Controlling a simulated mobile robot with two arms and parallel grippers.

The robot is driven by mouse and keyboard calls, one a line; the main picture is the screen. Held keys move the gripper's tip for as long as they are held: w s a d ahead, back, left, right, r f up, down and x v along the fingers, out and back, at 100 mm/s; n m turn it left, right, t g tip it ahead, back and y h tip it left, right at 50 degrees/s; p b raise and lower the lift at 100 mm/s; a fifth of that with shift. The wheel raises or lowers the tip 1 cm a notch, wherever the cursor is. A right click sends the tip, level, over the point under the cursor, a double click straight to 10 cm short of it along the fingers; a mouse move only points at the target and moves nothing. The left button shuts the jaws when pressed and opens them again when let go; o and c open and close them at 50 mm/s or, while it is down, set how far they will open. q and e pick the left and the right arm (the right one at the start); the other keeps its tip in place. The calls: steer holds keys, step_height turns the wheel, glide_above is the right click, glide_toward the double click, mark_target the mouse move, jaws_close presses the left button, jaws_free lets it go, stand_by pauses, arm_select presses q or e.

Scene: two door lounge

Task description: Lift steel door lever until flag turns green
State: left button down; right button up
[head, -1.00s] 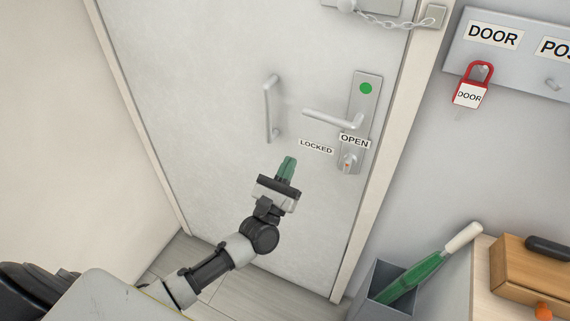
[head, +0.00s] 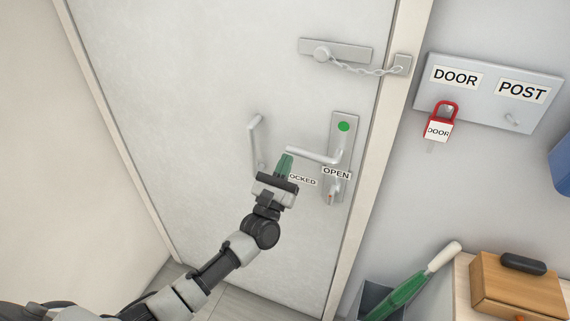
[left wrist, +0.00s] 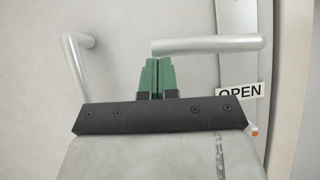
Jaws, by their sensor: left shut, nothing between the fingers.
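The steel door lever (head: 312,156) sticks out leftward from a metal plate (head: 350,118) on the pale door. The round flag (head: 344,126) on the plate shows green. My left gripper (head: 286,159) has green fingers, shut and empty, close by the lever's free end. In the left wrist view the fingertips (left wrist: 157,60) lie just below the left end of the lever (left wrist: 215,44); I cannot tell if they touch. The OPEN label (head: 336,173) is below the lever, and the LOCKED label (head: 303,180) is partly hidden by my gripper. My right gripper is not in view.
A fixed pull handle (head: 253,143) stands left of the lever. A door chain (head: 362,69) hangs above. At right are a hook board (head: 487,108) with a red padlock (head: 439,125), a wooden case (head: 515,288) and a bin (head: 375,298) holding a green umbrella (head: 408,290).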

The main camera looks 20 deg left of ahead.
mark_target(287, 145)
arm_select(q)
steer(key=shift+r+m, duration=0.15)
steer(key=shift+m, duration=0.15)
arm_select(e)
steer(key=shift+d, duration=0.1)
arm_select(q)
steer(key=shift+a+r+m+h, duration=0.1)
steer(key=shift+r+m+h, duration=0.15)
steer(key=shift+m+h, duration=0.3)
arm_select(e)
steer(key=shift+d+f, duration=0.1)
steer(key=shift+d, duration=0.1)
arm_select(q)
steer(key=shift+r+g+h, duration=0.1)
steer(key=shift+g+h, duration=0.15)
steer(key=shift+g, duration=0.05)
steer(key=shift+r+m+h, duration=0.6)
steer(key=shift+m, duration=0.55)
steer(key=shift+d+r+m+g+h, duration=0.1)
steer(key=shift+r+m+g+h, duration=0.3)
steer(key=shift+r+m+h, duration=0.45)
steer(key=shift+d+r+m+g+h, duration=0.1)
steer(key=shift+r+m+g+h, duration=0.35)
steer(key=shift+m, duration=0.75)
steer(key=shift+d+r+m+g+h, duration=0.1)
steer(key=shift+r+m+g+h, duration=0.3)
steer(key=shift+m+h, duration=0.55)
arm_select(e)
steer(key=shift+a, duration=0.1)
